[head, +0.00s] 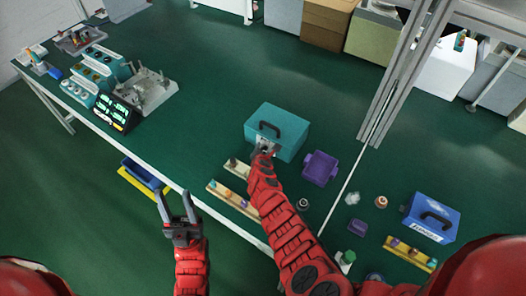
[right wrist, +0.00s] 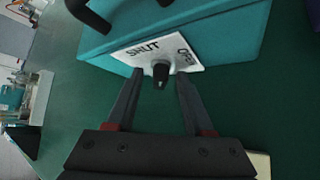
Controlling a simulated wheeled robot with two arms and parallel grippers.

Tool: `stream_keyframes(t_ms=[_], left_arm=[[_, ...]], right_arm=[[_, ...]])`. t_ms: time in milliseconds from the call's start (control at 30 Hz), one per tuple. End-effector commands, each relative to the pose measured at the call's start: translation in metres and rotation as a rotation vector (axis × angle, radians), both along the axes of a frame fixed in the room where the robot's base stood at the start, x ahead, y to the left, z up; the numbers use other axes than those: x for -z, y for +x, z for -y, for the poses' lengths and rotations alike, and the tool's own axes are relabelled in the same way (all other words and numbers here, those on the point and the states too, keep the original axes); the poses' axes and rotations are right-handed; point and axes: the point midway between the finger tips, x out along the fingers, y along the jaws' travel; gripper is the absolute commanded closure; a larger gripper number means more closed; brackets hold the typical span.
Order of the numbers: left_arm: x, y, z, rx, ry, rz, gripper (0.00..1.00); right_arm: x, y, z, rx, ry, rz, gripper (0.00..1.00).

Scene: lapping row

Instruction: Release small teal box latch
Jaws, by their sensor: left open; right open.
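The small teal box (head: 280,125) with a dark handle stands on the green table in the middle of the head view. In the right wrist view its side (right wrist: 215,30) carries a white plate (right wrist: 140,50) marked SHUT and OPEN. A black latch knob (right wrist: 161,74) sticks out of the plate's lower edge. My right gripper (head: 264,150) is at the front of the box. Its open fingers (right wrist: 158,80) lie either side of the knob, with gaps visible. My left gripper (head: 177,204) is open and empty near the table's front edge, away from the box.
A purple container (head: 320,168) stands close right of the teal box. Wooden strips with small parts (head: 233,198) lie in front of it. A blue box (head: 431,217) stands at right, instruments (head: 120,110) at left. Green table is clear left of the teal box.

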Motion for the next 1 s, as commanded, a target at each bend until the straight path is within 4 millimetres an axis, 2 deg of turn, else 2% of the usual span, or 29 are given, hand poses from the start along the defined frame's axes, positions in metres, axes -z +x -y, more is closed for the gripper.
stream_keyframes(t_ms=[33,333,733,1000], left_arm=[[0.000,0.000,0.000,0.000,0.000,0.000,0.50],[0.000,0.000,0.000,0.000,0.000,0.000,0.50],[0.005,0.000,0.000,0.000,0.000,0.000,0.50],[0.029,0.000,0.000,0.000,0.000,0.000,0.50]], right_arm=[[0.000,0.000,0.000,0.000,0.000,0.000,0.47],[0.000,0.000,0.000,0.000,0.000,0.000,1.00],[0.002,-0.001,0.001,-0.001,0.022,0.019,1.00],[0.009,-0.002,0.004,0.000,0.128,0.097,1.00]])
